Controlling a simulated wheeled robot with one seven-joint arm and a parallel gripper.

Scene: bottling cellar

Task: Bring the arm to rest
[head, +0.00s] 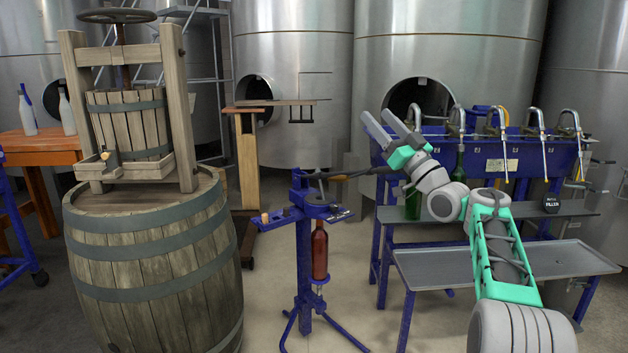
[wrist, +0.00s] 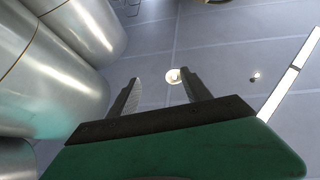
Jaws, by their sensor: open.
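My gripper (head: 385,131) is raised in front of the blue filling machine in the head view. Its two grey fingers point up and to the left and stand apart, with nothing between them. My arm (head: 490,250) reaches up from the lower right, bent at the elbow. In the wrist view my gripper (wrist: 160,92) shows two dark fingers apart and empty against the ceiling, with steel tanks (wrist: 50,60) at the left.
A blue filler (head: 500,150) with several spouts, a green bottle (head: 412,203) and a grey tray (head: 500,264) lie behind my arm. A blue corker stand (head: 303,270) holds a red bottle (head: 319,250). A barrel (head: 150,260) bears a wooden press (head: 125,120) at the left.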

